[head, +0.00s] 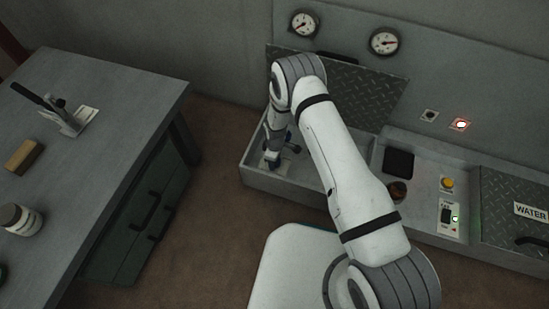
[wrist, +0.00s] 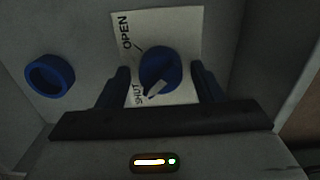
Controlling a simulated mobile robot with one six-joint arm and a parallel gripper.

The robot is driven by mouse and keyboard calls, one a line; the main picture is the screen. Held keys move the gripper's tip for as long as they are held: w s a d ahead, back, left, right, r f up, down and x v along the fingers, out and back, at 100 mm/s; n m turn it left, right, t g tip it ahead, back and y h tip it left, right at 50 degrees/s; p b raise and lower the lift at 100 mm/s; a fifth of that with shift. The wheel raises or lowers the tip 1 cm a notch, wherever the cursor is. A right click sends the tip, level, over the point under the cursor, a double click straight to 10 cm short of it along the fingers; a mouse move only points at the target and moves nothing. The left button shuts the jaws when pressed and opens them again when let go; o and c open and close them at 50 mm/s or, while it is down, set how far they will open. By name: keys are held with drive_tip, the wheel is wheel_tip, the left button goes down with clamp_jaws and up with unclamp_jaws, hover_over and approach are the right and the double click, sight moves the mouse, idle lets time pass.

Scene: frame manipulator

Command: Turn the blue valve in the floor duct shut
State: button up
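The blue valve (wrist: 158,70) is a round knob on a white label plate (wrist: 183,25) in the wrist view. The plate reads OPEN at its upper left and SHUT at its lower left. A white pointer on the knob slants down-left, towards the SHUT word. My gripper (wrist: 160,85) is open, with one dark finger on each side of the knob. Gaps show between fingers and knob; I cannot tell their depth relative to it. In the head view my gripper (head: 273,158) reaches down into the floor duct (head: 262,185), and my arm hides part of the duct.
A blue ring-shaped part (wrist: 50,76) sits left of the valve. The raised tread-plate lid (head: 370,95) stands behind the duct, below two gauges (head: 385,41). A panel with a yellow button (head: 447,183) and a WATER hatch (head: 510,200) lie right. A workbench (head: 105,125) stands left.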

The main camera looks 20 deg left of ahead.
drive_tip(key=shift+o, duration=0.2)
wheel_tip(320, 180, up, 8)
drive_tip(key=p, duration=0.3)
drive_tip(key=shift+f, duration=0.1)
idle(0.4)
